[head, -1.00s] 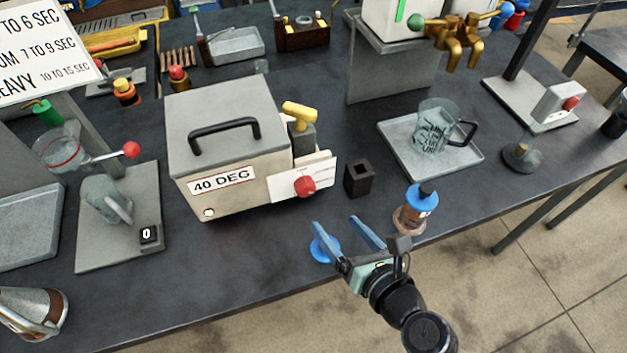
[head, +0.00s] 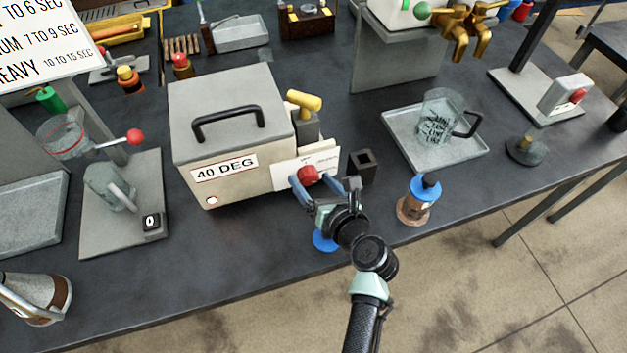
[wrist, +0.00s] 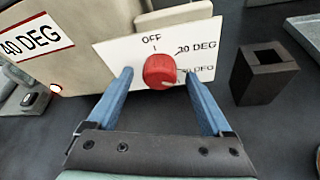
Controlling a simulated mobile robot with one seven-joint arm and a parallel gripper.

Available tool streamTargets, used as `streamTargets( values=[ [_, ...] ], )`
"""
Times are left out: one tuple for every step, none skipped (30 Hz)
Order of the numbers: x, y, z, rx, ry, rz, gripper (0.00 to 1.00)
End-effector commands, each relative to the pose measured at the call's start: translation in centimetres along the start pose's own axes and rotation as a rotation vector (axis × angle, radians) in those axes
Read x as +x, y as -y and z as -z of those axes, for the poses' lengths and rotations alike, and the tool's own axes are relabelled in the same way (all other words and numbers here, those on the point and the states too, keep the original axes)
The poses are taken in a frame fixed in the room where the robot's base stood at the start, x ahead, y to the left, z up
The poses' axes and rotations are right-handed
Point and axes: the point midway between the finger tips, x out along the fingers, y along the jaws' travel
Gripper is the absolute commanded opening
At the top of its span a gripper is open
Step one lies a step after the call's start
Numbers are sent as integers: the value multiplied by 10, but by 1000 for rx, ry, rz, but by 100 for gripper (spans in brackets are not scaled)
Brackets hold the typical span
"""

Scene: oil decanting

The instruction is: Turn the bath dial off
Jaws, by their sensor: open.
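The bath (head: 228,125) is a cream box with a grey lid, a black handle and a "40 DEG" label. Its red dial (wrist: 160,71) sits on a white plate (wrist: 120,50) marked OFF at the top and two DEG settings at the right. The dial also shows in the head view (head: 308,175). A pale mark on the dial's lower right faces roughly the lower DEG label, which is partly hidden by a finger. My gripper (wrist: 158,80) is open, with one blue finger on each side of the dial. Contact with the dial cannot be told.
A small dark open block (wrist: 264,72) stands right of the dial. A bottle with a blue cap (head: 419,200) stands farther right, and a blue disc (head: 325,241) lies below my gripper. A small lamp (wrist: 56,89) glows on the bath front.

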Motion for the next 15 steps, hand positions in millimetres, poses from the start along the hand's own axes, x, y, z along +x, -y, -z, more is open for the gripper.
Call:
streamTargets(
  values=[
    [0, 0, 0, 0, 0, 0, 84],
    [0, 0, 0, 0, 0, 0, 84],
    [0, 0, 0, 0, 0, 0, 84],
    [0, 0, 0, 0, 0, 0, 79],
    [0, 0, 0, 0, 0, 0, 73],
    [0, 0, 0, 0, 0, 0, 66],
    [0, 0, 0, 0, 0, 0, 61],
    [0, 0, 0, 0, 0, 0, 55],
    [0, 0, 0, 0, 0, 0, 48],
    [0, 0, 0, 0, 0, 0, 43],
    [0, 0, 0, 0, 0, 0, 37],
    [0, 0, 0, 0, 0, 0, 30],
    [0, 0, 0, 0, 0, 0, 25],
    [0, 0, 0, 0, 0, 0, 19],
    [0, 0, 0, 0, 0, 0, 12]
  ],
)
